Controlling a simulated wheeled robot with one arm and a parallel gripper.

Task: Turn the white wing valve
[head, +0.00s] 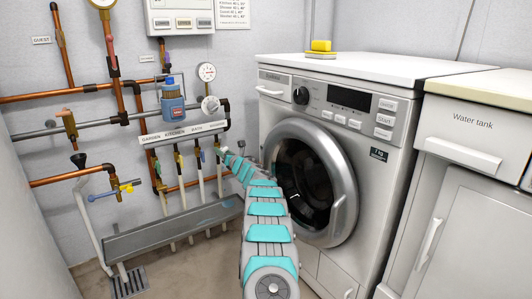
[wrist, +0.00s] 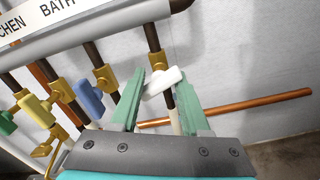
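The white wing valve (wrist: 163,83) sits on a brass fitting of a dark vertical pipe under the labelled manifold in the wrist view. Its wing is tilted, with the right end higher. My gripper (wrist: 160,84) is open, with one green finger on each side of the valve. The wing reaches across the gap close to both fingertips; I cannot tell whether they touch it. In the head view my gripper (head: 232,157) is small at the far end of my arm, and the white valve is hard to make out there.
Left of the white valve are a blue valve (wrist: 88,97), a yellow valve (wrist: 38,111) and a green valve (wrist: 7,123). A copper pipe (wrist: 255,106) runs behind the fingers. A washing machine (head: 330,150) stands right of my arm, and a grey trough (head: 172,228) lies below the pipes.

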